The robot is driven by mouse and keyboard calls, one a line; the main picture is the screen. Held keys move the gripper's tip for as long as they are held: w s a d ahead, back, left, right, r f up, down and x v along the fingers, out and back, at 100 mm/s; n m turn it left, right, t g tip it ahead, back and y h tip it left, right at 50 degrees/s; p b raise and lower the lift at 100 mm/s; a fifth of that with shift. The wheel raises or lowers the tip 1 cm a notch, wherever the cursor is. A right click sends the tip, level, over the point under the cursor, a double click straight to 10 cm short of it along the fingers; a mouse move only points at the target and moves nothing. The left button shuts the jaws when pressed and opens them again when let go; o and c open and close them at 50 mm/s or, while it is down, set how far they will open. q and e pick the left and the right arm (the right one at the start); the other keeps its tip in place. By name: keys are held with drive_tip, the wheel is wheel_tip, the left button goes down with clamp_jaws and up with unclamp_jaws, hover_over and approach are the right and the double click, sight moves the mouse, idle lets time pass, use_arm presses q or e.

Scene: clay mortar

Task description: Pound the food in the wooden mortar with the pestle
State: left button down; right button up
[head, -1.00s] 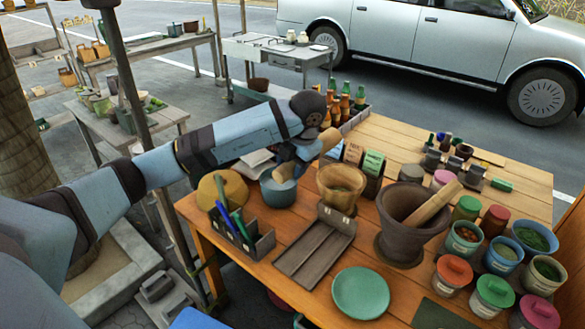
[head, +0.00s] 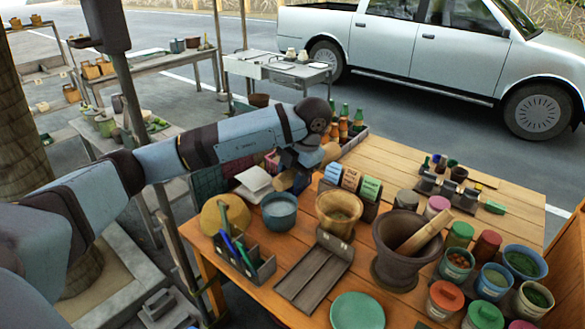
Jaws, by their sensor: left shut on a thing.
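The wooden mortar (head: 347,222) is a light tan bowl near the table's middle, with greenish-brown food (head: 340,206) inside. My left gripper (head: 306,162) is above and behind it, up and to the left in the head view. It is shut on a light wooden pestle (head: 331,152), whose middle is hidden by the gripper. The pestle is apart from the mortar, and its other end shows at lower left of the gripper. A dark clay mortar (head: 392,262) to the right has another wooden pestle leaning in it. My right gripper is not in view.
A blue-grey pot (head: 279,212), a round tan lidded item (head: 222,216) and a pen caddy (head: 262,270) stand at left. Card boxes (head: 350,180) and bottles (head: 345,125) are behind the mortar. Several spice jars (head: 458,264) crowd the right.

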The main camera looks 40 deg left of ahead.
use_arm(q)
drive_tip(key=shift+w+r+g+b, duration=0.1)
drive_tip(key=shift+r+g+b, duration=0.15)
drive_tip(key=shift+g+b, duration=0.15)
drive_tip(key=g, duration=0.2)
drive_tip(key=shift+g, duration=0.3)
drive_tip(key=g, duration=0.3)
drive_tip(key=shift+m+y, duration=0.4)
drive_tip(key=shift+f+g, duration=0.1)
drive_tip(key=shift+g, duration=0.7)
drive_tip(key=shift+m+g, duration=0.3)
drive_tip(key=shift+g, duration=0.4)
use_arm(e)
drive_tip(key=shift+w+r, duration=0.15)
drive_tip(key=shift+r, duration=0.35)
use_arm(q)
drive_tip(key=shift+f, duration=0.1)
